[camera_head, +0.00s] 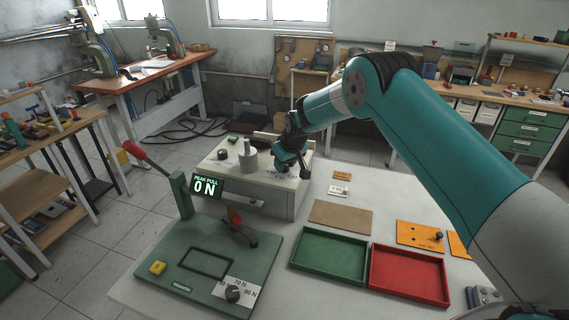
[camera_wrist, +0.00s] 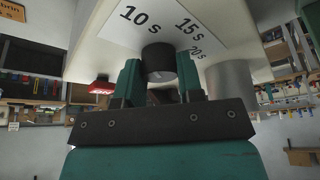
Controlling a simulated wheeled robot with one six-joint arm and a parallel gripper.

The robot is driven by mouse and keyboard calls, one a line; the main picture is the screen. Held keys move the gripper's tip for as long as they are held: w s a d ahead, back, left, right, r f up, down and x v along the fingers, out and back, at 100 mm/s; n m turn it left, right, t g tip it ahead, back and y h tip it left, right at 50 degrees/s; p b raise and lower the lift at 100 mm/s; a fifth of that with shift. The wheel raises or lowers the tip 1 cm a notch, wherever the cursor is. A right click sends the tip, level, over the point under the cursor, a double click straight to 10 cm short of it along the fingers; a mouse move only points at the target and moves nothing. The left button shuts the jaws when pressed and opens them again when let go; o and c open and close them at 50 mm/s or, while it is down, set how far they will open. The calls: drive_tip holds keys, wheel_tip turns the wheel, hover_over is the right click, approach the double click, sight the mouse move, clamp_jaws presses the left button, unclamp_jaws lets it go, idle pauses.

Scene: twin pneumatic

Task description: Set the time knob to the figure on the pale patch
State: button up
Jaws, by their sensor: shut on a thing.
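The time knob (camera_wrist: 159,58) is black and sits on a white dial plate (camera_wrist: 150,30) marked 10 s, 15 s and 20 s in the wrist view. The green fingers of my gripper (camera_wrist: 160,82) are shut on it from both sides. I cannot see the knob's pointer. In the head view my gripper (camera_head: 291,160) is at the right end of the top of the pale machine box (camera_head: 262,198), and it hides the knob there. A small pale card (camera_head: 339,191) lies on the table right of the box; its marks are too small to read.
A grey cylinder (camera_head: 248,158) stands on the box beside my gripper. Green (camera_head: 330,256) and red (camera_head: 409,279) trays lie right.

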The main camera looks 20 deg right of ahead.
drive_tip(key=shift+f+m+b, duration=0.1)
drive_tip(key=shift+m+b, duration=0.2)
drive_tip(key=shift+b, duration=0.1)
drive_tip(key=shift+a+f+m+h+b, duration=0.1)
drive_tip(key=shift+m+h+b, duration=0.4)
drive_tip(key=shift+m+b, duration=0.6)
drive_tip(key=m+h+b, duration=0.1)
drive_tip(key=m+b, duration=0.1)
drive_tip(key=shift+b, duration=0.4)
drive_tip(key=m+h+b, duration=0.1)
drive_tip(key=m+b, duration=0.1)
drive_tip(key=m, duration=0.1)
drive_tip(key=shift+a+m, duration=0.1)
drive_tip(key=shift+m, duration=0.3)
drive_tip(key=shift+r+m+g+h+b, duration=0.15)
drive_tip(key=shift+m+g+h+b, duration=0.15)
drive_tip(key=shift+m, duration=0.45)
drive_tip(key=shift+r+m+g+h+b, duration=0.1)
drive_tip(key=shift+m+g+h, duration=0.1)
drive_tip(key=shift+m+h, duration=0.4)
drive_tip(key=shift+m, duration=0.35)
drive_tip(key=o, duration=0.9)
